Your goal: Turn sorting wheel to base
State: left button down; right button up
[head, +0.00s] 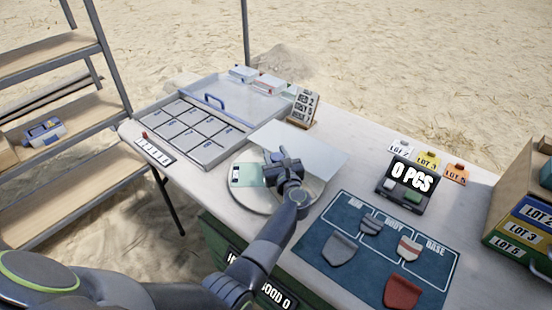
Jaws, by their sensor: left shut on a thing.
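The sorting wheel (252,203) is a pale round disc on the table. A light green patch (244,175) with a small dark mark shows on its left part. A flat whitish panel (318,150) covers its far right side. My left gripper (275,160) is over the middle of the wheel, shut on a part of it that the fingers hide. My right gripper is not in view.
A compartment tray (209,152) and a clear tray with a blue handle (214,100) stand at the left. A counter reading 0 PCS (407,184), lot tags (455,173) and a lot box (515,247) stand at the right. A shelf (72,113) is at the far left.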

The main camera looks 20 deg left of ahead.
pick_arm(q)
jog(key=shift+r+y, duration=0.1)
jog(key=shift+y, duration=0.2)
jog(key=c, duration=0.9)
grip_release()
